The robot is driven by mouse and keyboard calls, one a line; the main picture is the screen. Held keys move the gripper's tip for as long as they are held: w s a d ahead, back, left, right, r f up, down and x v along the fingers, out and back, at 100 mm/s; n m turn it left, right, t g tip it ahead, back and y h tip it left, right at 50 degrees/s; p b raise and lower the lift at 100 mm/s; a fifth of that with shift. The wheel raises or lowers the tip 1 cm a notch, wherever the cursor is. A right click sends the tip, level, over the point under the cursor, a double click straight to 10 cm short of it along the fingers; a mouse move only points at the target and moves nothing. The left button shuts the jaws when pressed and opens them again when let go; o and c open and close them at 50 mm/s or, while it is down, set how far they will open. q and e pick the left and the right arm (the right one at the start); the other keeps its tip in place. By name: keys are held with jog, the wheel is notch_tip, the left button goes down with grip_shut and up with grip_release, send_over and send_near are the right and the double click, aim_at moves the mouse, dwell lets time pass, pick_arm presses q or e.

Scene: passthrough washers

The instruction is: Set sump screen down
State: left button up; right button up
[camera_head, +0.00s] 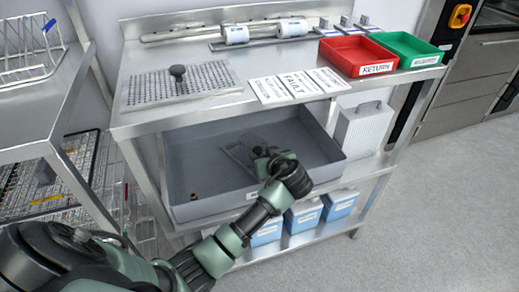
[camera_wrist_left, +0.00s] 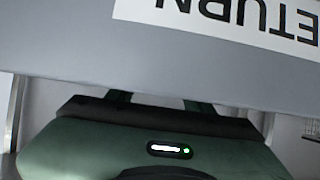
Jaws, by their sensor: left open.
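A flat perforated metal plate with a black knob (camera_head: 180,84), which looks like the sump screen, lies flat at the left of the steel counter (camera_head: 128,116). No gripper touches it. My left gripper (camera_head: 258,155) is below the counter, reaching over the front wall of a large grey bin (camera_head: 180,160). It is open; its fingers are hard to make out against a greyish flat shape (camera_head: 238,156) there. In the left wrist view, the green gripper body (camera_wrist_left: 150,140) is under a grey wall with an upside-down label (camera_wrist_left: 240,18) reading "ETURN". My right gripper is not in view.
Signs (camera_head: 295,86), a red tray (camera_head: 357,55) and a green tray (camera_head: 405,48) occupy the counter's right. A pale handled box (camera_head: 362,128) stands right of the bin. Blue-white boxes (camera_head: 303,217) sit below. Floor at right is clear.

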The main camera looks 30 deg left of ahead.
pick_arm(q)
jog(key=p+v, duration=0.1)
jog(key=v, duration=0.5)
jog(key=shift+s+d+r, duration=0.35)
jog(key=shift+s+d, duration=0.1)
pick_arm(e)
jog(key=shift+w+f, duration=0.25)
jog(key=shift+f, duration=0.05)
